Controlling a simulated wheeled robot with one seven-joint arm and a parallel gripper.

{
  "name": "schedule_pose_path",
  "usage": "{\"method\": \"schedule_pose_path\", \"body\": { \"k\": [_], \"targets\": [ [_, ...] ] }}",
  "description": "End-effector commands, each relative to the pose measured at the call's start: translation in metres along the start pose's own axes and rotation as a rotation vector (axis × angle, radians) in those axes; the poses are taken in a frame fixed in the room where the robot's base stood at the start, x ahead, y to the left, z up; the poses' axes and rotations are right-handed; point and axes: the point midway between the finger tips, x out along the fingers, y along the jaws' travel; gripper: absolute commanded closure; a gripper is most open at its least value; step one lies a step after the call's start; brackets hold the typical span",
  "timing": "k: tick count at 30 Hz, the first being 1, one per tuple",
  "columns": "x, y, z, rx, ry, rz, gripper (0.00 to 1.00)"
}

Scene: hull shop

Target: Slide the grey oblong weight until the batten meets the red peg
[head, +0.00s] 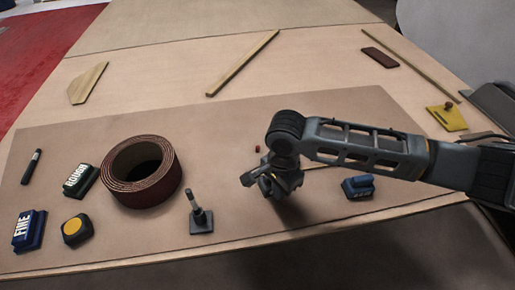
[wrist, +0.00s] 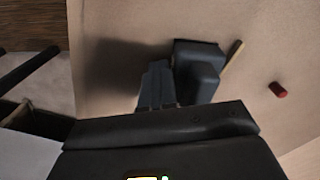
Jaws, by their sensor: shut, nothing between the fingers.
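My gripper (head: 268,188) is shut and empty, low over the brown mat. In the wrist view its fingers (wrist: 156,82) are close against the left side of a dark grey block, which appears to be the grey oblong weight (wrist: 203,68); I cannot tell if they touch. The weight is mostly hidden behind my gripper in the head view. A thin tan batten (wrist: 234,55) lies at the weight's right side, and part of it shows behind my gripper in the head view. The small red peg (head: 257,149) stands apart from the batten, and also shows in the wrist view (wrist: 278,89).
A grey post on a square base (head: 201,222), a coiled brown roll (head: 128,192) and several labelled blocks stand left of my gripper. A blue-handled block (head: 358,187) sits under my forearm to the right. A long wood strip (head: 243,65) lies farther back.

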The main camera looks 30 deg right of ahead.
Motion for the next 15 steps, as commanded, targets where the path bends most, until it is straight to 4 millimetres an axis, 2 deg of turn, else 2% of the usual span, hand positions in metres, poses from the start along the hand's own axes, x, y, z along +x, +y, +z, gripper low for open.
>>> {"method": "schedule_pose_path", "body": {
  "k": [15],
  "targets": [
    [0.000, -0.015, -0.009, 0.000, 0.001, -0.001, 1.00]
  ]
}}
